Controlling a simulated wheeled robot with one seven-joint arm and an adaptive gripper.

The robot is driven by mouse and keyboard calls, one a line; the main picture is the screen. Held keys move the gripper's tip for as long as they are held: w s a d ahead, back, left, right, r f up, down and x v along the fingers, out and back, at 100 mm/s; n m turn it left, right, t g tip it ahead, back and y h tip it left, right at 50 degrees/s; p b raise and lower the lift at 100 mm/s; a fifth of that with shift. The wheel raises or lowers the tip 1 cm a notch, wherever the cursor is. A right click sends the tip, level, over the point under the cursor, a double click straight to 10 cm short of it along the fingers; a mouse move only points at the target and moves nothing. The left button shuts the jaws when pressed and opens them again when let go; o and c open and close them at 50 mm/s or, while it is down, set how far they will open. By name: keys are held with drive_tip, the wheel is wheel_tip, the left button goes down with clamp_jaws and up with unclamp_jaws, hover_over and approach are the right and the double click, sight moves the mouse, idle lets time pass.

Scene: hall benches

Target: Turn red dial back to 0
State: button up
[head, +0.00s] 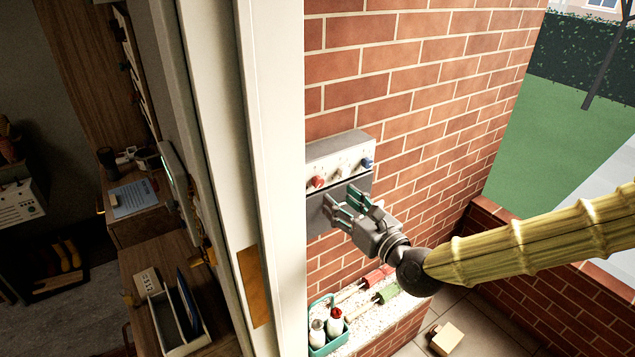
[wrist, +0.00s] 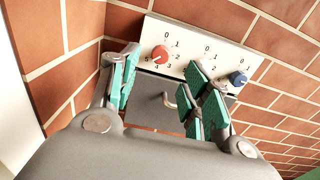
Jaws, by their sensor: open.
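The red dial (head: 318,181) is at the left of a white control panel (head: 342,156) on the brick wall. It also shows in the wrist view (wrist: 160,54), with printed numbers around it and 0 above it. Its pointer is too small to read surely. A blue dial (wrist: 237,79) is at the right of the panel, and a pale dial (head: 341,172) is between them. My gripper (head: 343,203) is open and empty in front of the box, just below the dials. In the wrist view the red dial appears between my teal-padded fingers (wrist: 163,66), apart from both. The right finger partly hides the middle dial.
A grey cover with a metal handle (wrist: 170,99) is below the dials. A ledge below holds a teal caddy (head: 322,346) with bottles and red (head: 377,276) and green (head: 388,293) tools. A white door frame (head: 275,150) stands close on the left. A wooden block (head: 446,340) lies on the floor.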

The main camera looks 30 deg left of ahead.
sight(320, 183)
drive_tip(key=p+x, duration=0.1)
drive_tip(key=x, duration=0.2)
drive_tip(key=shift+a, duration=0.2)
drive_tip(key=shift+p+x, duration=0.6)
drive_tip(key=shift+x, duration=0.45)
drive_tip(key=shift+p+x, duration=0.35)
drive_tip(key=shift+x, duration=0.85)
drive_tip(key=shift+d, duration=0.2)
drive_tip(key=shift+a, duration=0.1)
drive_tip(key=c, duration=1)
